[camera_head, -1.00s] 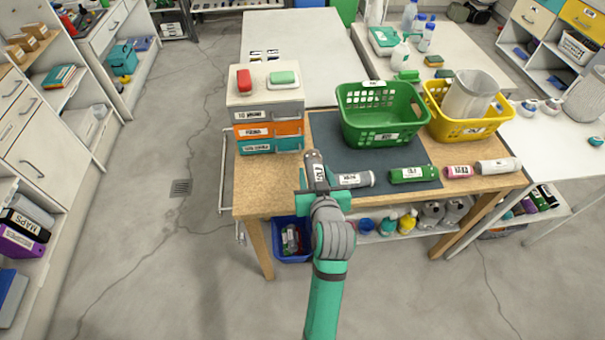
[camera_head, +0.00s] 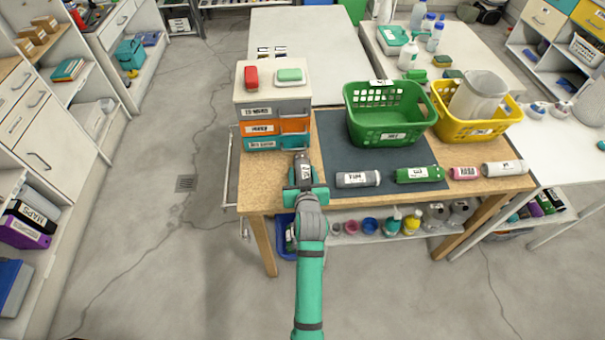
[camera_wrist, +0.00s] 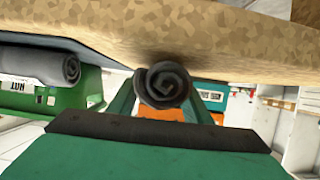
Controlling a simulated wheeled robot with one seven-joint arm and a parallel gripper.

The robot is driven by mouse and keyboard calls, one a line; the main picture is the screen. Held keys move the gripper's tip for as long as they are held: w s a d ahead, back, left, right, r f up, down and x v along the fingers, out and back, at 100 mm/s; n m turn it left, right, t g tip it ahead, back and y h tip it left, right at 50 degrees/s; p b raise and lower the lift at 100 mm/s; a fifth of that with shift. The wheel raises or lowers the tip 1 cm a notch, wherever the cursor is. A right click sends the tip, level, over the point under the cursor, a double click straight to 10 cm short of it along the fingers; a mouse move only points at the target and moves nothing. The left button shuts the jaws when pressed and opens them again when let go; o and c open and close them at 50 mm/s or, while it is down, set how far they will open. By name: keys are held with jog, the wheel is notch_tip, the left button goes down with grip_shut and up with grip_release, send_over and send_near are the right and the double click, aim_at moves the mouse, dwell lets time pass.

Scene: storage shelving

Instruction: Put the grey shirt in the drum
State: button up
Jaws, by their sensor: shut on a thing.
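My gripper (camera_head: 304,190) is shut on a dark grey rolled cloth (camera_head: 303,167), at the left front of the wooden table. In the wrist view the spiral end of this grey roll (camera_wrist: 163,85) shows between the jaws. It carries a white label that I cannot read. Whether it touches the table is unclear. Another grey roll (camera_head: 357,179), also labelled, lies to its right on the dark mat. I cannot pick out a drum for certain; a pale bin (camera_head: 592,105) is cut off at the right edge.
A drawer stack (camera_head: 273,112) stands just behind my gripper. A green basket (camera_head: 388,121) and a yellow basket (camera_head: 474,124) stand on the table (camera_head: 268,190). Green, pink and light rolls lie along its front. Open floor (camera_head: 150,265) lies to the left.

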jog(key=shift+f, duration=0.15)
jog(key=o, duration=1.1)
jog(key=shift+o, duration=0.2)
